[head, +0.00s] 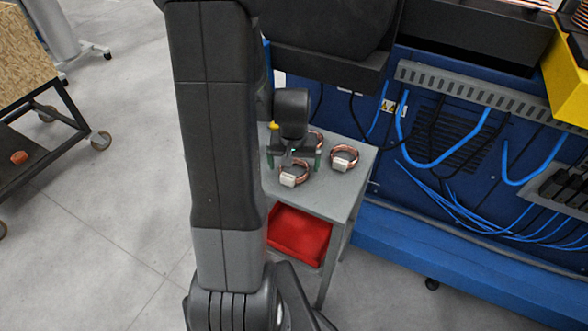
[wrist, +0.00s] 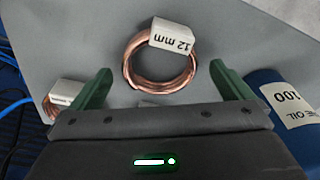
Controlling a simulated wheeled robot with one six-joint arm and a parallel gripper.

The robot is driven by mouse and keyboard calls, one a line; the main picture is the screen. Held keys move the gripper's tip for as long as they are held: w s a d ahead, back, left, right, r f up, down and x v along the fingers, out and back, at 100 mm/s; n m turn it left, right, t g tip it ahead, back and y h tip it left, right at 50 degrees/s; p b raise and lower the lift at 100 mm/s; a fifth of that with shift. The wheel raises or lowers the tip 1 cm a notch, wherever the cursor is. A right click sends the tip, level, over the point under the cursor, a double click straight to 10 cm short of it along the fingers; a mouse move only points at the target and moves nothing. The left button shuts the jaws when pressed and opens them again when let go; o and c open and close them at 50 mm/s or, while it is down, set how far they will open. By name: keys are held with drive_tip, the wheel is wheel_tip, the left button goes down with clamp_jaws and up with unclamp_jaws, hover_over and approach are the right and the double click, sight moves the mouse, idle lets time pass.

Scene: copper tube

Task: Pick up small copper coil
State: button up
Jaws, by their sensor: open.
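Several copper coils with white labels lie on a grey table (head: 338,203). One coil (head: 304,174) lies just in front of my gripper (head: 294,163) in the head view; another (head: 343,158) lies to the right and a third (head: 316,137) behind, partly hidden. In the wrist view, a coil labelled 12 mm (wrist: 137,75) lies flat, ahead of and between the green fingers of my gripper (wrist: 164,80). The fingers are open and hold nothing. A second coil (wrist: 62,93) shows at the lower left, partly hidden by the gripper. I cannot tell which coil is the small one.
A blue cylinder with an oil label (wrist: 270,78) stands close to the right finger in the wrist view. A red bin (head: 298,236) sits under the tabletop. A blue machine (head: 450,140) with cables is to the right. A wheeled cart (head: 40,155) stands at far left.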

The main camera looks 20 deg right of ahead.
drive_tip(key=shift+f, duration=0.6)
drive_tip(key=shift+c, duration=0.3)
drive_tip(key=c, duration=1)
drive_tip(key=shift+c, duration=0.2)
drive_tip(key=shift+w+r, duration=0.1)
drive_tip(key=shift+r, duration=0.1)
